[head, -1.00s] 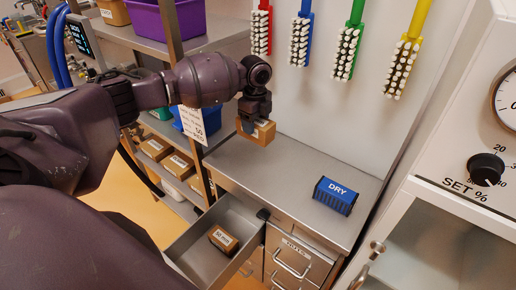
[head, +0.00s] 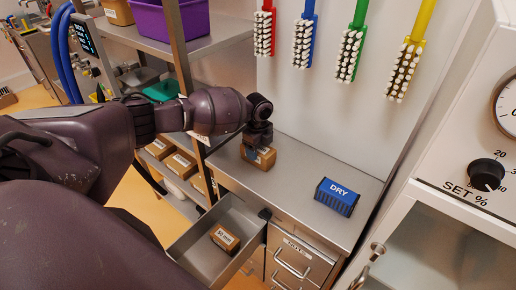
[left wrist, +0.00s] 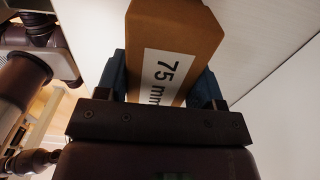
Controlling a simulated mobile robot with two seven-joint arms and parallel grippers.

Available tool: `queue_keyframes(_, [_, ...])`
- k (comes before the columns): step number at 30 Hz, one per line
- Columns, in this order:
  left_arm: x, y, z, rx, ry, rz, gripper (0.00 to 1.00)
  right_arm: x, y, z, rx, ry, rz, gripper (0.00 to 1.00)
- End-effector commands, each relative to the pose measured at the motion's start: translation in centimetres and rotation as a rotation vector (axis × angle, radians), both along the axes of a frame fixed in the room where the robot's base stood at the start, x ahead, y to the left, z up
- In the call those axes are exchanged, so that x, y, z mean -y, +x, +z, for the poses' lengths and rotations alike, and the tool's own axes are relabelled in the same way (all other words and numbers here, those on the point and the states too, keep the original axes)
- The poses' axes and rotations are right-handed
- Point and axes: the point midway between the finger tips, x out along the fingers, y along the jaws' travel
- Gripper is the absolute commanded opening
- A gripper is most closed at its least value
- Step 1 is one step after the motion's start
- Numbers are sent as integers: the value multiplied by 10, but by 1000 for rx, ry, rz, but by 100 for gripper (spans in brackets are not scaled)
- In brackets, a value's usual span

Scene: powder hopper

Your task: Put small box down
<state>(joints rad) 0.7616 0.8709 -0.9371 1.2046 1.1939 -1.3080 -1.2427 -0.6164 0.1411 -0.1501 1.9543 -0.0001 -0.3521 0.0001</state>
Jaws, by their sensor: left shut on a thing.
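The small brown cardboard box (head: 259,157) is at the left part of the steel counter top (head: 292,176), low over it or touching it; I cannot tell which. My left gripper (head: 259,142) comes from above and is shut on this box. In the left wrist view the box (left wrist: 173,45) sits between the two blue-grey fingers, with a white label reading "75 mm". My right gripper is not in view.
A blue "DRY" block (head: 337,196) stands on the counter's right part. An open drawer (head: 190,237) below holds another small box (head: 225,238). Coloured brushes (head: 352,52) hang on the wall behind. A white cabinet (head: 455,195) is at the right. The counter's middle is clear.

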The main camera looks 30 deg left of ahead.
Motion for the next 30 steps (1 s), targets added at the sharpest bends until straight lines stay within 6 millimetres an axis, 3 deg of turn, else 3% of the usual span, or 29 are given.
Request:
queue_keyframes(7, [0,0,-2,0,0,0,34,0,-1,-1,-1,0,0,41])
queue_keyframes(8, [0,0,-2,0,0,0,64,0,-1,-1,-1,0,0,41])
queue_keyframes(12, [0,0,-2,-1,0,0,86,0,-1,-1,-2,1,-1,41])
queue_keyframes(23, [0,0,2,0,1,0,87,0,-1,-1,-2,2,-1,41])
queue_keyframes(30, [-1,1,35,3,0,-1,87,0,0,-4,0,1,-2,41])
